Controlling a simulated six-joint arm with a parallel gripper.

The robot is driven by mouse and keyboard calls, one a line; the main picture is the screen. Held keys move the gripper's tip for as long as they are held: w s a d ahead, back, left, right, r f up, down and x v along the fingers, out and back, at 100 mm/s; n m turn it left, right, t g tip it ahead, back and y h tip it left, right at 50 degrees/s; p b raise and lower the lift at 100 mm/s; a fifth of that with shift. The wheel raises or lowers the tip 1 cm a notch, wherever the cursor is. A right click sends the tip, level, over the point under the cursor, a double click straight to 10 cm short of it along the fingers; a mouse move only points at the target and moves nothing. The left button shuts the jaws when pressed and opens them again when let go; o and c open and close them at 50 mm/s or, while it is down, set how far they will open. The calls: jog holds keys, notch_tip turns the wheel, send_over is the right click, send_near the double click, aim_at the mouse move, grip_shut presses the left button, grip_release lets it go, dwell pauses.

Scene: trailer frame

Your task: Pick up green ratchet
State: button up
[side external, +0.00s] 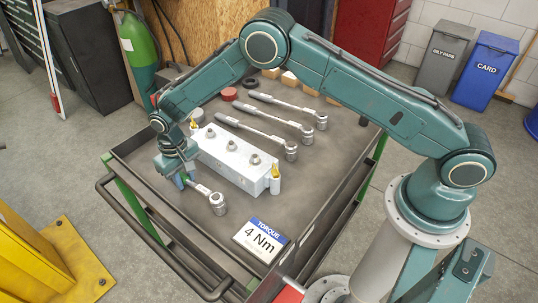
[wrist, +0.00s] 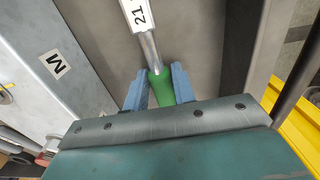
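The green ratchet lies in the tray on the near side of the white block, its metal head (side external: 217,203) toward the front. In the wrist view its green handle (wrist: 160,88) sits between the two blue fingers of my gripper (wrist: 159,84), with its metal shaft and a white "21" label beyond. My gripper (side external: 182,178) is low over the handle end in the side view and hides most of the handle. The fingers are very close to the handle on both sides; whether they press on it I cannot tell.
The white block (side external: 233,160) with several bolts stands close beside the ratchet. Several other ratchets (side external: 268,133) lie behind it. A "4 Nm" torque sign (side external: 260,239) is at the tray's front corner. The raised tray rim (side external: 160,222) runs close to my gripper.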

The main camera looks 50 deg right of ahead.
aim_at(184, 176)
grip_shut()
jog(key=shift+r, duration=0.1)
notch_tip(184, 176, up, 20)
dwell(0.7)
dwell(0.4)
jog(key=shift+c, duration=0.6)
grip_release()
grip_shut()
jog(key=shift+d, duration=0.1)
